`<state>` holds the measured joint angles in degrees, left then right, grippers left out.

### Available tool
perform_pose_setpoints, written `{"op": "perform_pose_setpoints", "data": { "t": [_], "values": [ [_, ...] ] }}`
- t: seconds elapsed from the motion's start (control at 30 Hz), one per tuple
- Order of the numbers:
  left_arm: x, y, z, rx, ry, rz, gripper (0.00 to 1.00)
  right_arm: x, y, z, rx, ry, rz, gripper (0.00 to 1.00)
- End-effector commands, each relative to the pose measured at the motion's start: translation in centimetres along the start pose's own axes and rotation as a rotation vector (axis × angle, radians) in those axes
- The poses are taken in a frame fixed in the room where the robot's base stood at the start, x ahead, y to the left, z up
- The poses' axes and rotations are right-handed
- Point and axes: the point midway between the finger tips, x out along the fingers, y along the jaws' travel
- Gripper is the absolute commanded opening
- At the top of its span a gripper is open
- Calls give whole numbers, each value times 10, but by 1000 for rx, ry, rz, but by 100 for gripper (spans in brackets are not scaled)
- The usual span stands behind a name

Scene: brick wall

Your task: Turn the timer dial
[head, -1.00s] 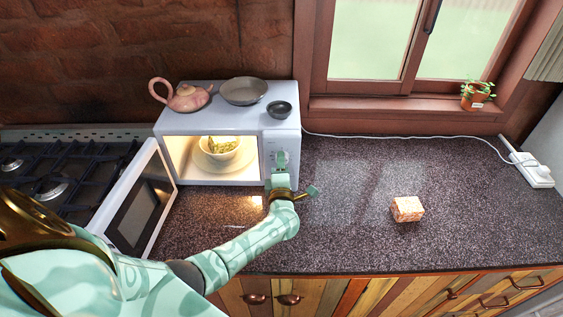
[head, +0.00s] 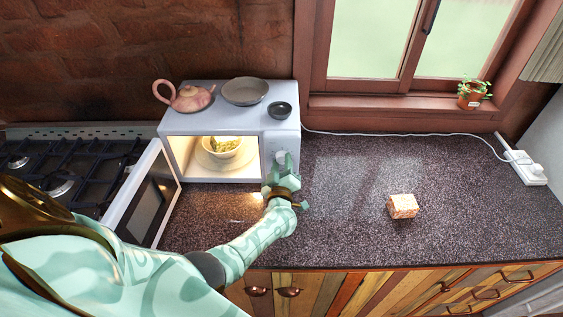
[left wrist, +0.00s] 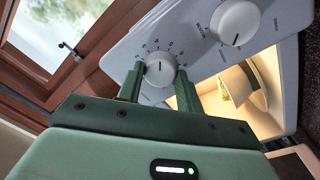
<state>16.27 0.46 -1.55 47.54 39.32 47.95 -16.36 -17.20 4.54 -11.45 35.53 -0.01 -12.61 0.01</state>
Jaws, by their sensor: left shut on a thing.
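The white microwave (head: 215,130) stands on the counter with its door (head: 140,200) open to the left. A bowl of food (head: 222,148) sits inside on the lit plate. My left gripper (head: 283,163) is at the control panel on the microwave's right front. In the left wrist view, my left gripper (left wrist: 160,84) has its green fingers on either side of a white dial (left wrist: 160,69) ringed with markings, shut on it. A second, larger white dial (left wrist: 235,22) is free, to the upper right in that view. My right gripper is not in view.
A teapot (head: 188,97), a grey plate (head: 245,91) and a small dark bowl (head: 279,110) stand on the microwave. A small patterned box (head: 403,206) lies on the counter to the right. The stove (head: 65,165) is at left.

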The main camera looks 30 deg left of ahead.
Motion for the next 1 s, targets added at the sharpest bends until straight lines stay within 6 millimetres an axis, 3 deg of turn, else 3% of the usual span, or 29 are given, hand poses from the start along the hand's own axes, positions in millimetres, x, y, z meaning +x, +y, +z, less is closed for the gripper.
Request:
{"op": "perform_pose_setpoints", "data": {
  "t": [1.0],
  "values": [
    [-2,0,1,961,-53,8,13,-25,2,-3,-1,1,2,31]
  ]
}}
